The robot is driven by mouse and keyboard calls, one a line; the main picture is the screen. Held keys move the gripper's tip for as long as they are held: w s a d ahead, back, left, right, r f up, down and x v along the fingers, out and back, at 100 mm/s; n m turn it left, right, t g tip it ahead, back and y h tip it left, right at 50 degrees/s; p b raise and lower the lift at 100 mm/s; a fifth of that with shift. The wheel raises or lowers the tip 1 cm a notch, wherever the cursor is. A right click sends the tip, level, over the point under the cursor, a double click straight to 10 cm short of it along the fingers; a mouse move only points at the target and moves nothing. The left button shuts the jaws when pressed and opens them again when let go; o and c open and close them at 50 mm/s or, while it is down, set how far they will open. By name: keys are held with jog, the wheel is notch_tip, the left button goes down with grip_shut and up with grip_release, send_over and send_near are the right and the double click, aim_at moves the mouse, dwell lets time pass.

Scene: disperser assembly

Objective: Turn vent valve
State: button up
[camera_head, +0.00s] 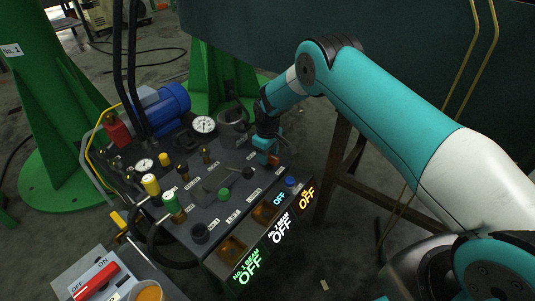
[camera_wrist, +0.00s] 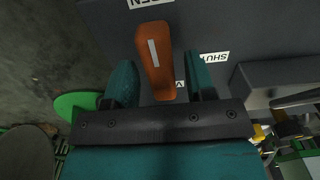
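The vent valve handle is an orange lever with a white line along it (camera_wrist: 155,62), on the dark panel top. In the wrist view it reaches between the two teal fingers of my gripper (camera_wrist: 161,75). The fingers are apart, with a gap on each side of the lever, so it does not look clamped. A partly cut-off label ending in "EN" (camera_wrist: 140,3) is at the lever's far end, and a "SHUT" label (camera_wrist: 214,57) is to its right. In the head view my gripper (camera_head: 266,146) is low over the panel's back right, and a bit of the orange handle (camera_head: 273,160) shows beside it.
The panel carries gauges (camera_head: 204,125), a blue motor (camera_head: 163,104), knobs and a yellow-topped valve (camera_head: 151,185). Lit "OFF" signs (camera_head: 282,230) line its front right edge. Green pillars (camera_head: 60,110) stand behind, and a dark table leg (camera_head: 335,160) is to the right.

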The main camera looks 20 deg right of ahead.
notch_tip(320, 180, up, 17)
jog(key=p, duration=0.4)
jog(key=shift+r+p, duration=0.2)
jog(key=shift+p, duration=0.2)
